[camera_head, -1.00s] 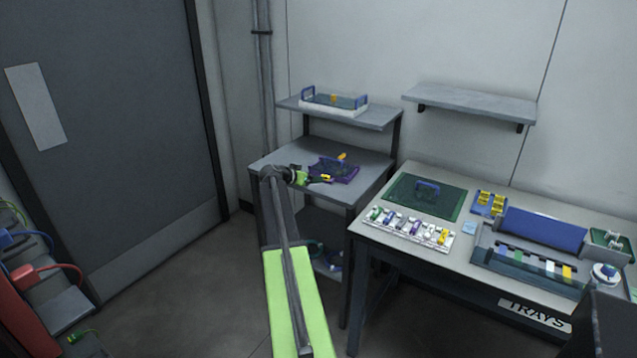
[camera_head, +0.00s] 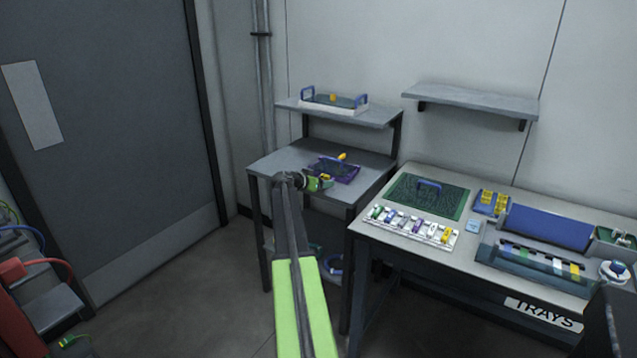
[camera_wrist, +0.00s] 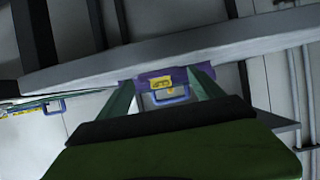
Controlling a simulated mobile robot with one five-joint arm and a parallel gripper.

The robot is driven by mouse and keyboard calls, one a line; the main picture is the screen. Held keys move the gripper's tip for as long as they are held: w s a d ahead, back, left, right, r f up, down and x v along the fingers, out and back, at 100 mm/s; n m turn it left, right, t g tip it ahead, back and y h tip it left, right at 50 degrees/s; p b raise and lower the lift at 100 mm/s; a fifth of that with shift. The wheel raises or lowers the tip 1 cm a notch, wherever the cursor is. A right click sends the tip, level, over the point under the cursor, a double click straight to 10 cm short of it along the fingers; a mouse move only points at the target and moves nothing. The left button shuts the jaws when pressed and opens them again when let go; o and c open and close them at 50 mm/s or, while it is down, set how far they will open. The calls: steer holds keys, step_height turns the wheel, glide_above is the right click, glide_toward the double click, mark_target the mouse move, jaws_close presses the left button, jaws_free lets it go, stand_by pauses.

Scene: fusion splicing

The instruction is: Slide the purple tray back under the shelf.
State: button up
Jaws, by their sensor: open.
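The purple tray (camera_head: 345,174) lies on the middle deck of the grey stand, below the stand's raised upper shelf (camera_head: 375,117). A yellow piece shows at its back edge. In the wrist view the purple tray (camera_wrist: 150,75) shows between my fingers, with a yellow tag and a blue handle (camera_wrist: 170,99). My gripper (camera_head: 328,183) is open at the tray's front left side in the head view and hides part of it. In the wrist view my gripper's green fingers (camera_wrist: 165,92) stand apart on both sides of the handle. I cannot tell whether they touch it.
A white tray with blue handles (camera_head: 335,106) stands on the upper shelf. To the right is a bench with a green mat (camera_head: 410,193), a row of coloured clips (camera_head: 412,228) and a blue device (camera_head: 545,228). A bare wall shelf (camera_head: 470,101) hangs above it.

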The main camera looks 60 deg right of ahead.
steer(key=shift+d, duration=0.15)
steer(key=shift+d, duration=1.3)
steer(key=a+r+p, duration=0.2)
steer(key=a, duration=1.8)
steer(key=shift+w, duration=0.1)
